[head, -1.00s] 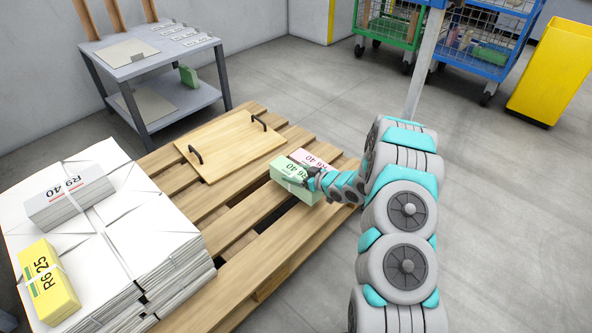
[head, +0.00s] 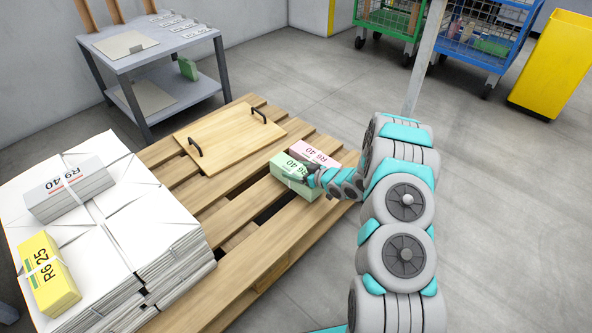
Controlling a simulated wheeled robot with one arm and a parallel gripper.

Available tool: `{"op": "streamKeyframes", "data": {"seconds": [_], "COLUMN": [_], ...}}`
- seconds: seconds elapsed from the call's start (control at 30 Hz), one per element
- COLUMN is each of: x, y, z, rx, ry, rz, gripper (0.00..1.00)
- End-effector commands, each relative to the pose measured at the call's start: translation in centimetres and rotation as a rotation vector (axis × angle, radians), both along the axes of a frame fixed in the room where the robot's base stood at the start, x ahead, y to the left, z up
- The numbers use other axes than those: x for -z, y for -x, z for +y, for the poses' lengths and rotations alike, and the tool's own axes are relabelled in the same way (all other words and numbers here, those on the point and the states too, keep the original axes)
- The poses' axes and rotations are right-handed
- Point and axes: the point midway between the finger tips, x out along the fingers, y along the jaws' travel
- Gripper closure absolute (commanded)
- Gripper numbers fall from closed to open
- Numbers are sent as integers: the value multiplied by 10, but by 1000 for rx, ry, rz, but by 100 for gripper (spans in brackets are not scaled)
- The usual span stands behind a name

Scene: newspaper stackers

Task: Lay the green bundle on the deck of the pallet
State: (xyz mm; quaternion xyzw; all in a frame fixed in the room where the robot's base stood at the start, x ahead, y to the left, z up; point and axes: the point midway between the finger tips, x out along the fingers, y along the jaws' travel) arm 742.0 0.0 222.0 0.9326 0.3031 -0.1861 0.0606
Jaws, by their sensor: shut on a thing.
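The green bundle (head: 290,172), a flat block with a printed label, is at the right part of the wooden pallet (head: 254,254). It sits at or very near the deck; I cannot tell whether its underside touches the slats. A pink bundle (head: 316,155) lies close beside it on the far side. My gripper (head: 309,180) reaches in from the right and is shut on the green bundle's right end. The fingers are small and partly hidden by the wrist.
A wooden board with two black handles (head: 228,138) lies on the pallet's far part. At left, a white paper stack (head: 150,220) bears a grey bundle (head: 68,190) and a yellow bundle (head: 47,274). A grey table (head: 140,65) stands behind. Slats between are bare.

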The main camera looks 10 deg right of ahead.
Motion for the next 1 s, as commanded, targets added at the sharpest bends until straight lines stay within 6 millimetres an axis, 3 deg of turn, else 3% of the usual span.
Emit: {"op": "streamKeyframes", "data": {"seconds": [0.47, 0.5, 0.63, 1.0], "x": [6, 6, 6, 3], "y": [-1, -1, -1, 6], "z": [0, 0, 0, -6], "rx": [1, 1, 1, 2], "ry": [-1, -1, -1, 0], "rz": [-3, -3, -3, -1], "gripper": [100, 14, 0, 0]}}
